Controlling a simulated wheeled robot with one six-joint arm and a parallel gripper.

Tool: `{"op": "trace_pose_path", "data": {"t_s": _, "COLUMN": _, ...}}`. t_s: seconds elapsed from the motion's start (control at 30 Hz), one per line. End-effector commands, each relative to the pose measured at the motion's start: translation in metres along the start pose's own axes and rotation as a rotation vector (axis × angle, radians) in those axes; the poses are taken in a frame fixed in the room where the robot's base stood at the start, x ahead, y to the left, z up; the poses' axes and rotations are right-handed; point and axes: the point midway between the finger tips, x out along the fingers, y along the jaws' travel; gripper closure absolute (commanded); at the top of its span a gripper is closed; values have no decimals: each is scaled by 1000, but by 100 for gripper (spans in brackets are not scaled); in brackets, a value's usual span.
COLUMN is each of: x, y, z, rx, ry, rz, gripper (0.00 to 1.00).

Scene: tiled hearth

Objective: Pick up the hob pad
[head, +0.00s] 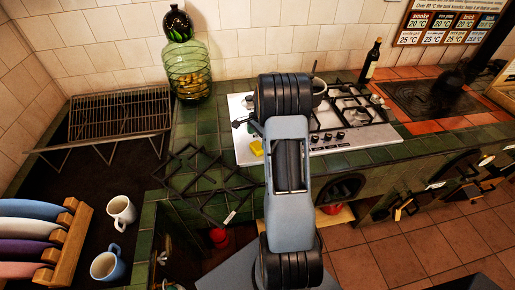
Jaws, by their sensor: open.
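A small yellow pad (256,148), which I take to be the hob pad, lies on the white hob (244,157) near its front left, just left of my arm. My arm rises across the middle of the head view and covers part of the hob. My gripper cannot be made out; it seems hidden behind the arm. A small dark shape (252,127) shows beside the arm just above the pad, and I cannot tell what it is.
Black pan grids (205,184) lie on the green tiles left of the hob. A green glass jar (188,78), a dark pot (319,91) and a bottle (371,62) stand farther back. Mugs (122,212) and a wire rack (118,117) are at left.

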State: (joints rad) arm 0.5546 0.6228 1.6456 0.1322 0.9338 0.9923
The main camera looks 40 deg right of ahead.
Motion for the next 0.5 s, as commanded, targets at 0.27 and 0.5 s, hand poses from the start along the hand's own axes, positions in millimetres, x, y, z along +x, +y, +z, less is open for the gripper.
{"op": "trace_pose_path", "data": {"t_s": 0.27, "x": 35, "y": 1, "z": 2, "rx": 0, "ry": -2, "rz": 4, "gripper": 1}}
{"op": "trace_pose_path", "data": {"t_s": 0.5, "x": 50, "y": 1, "z": 2, "rx": 0, "ry": -1, "rz": 2, "gripper": 1}}
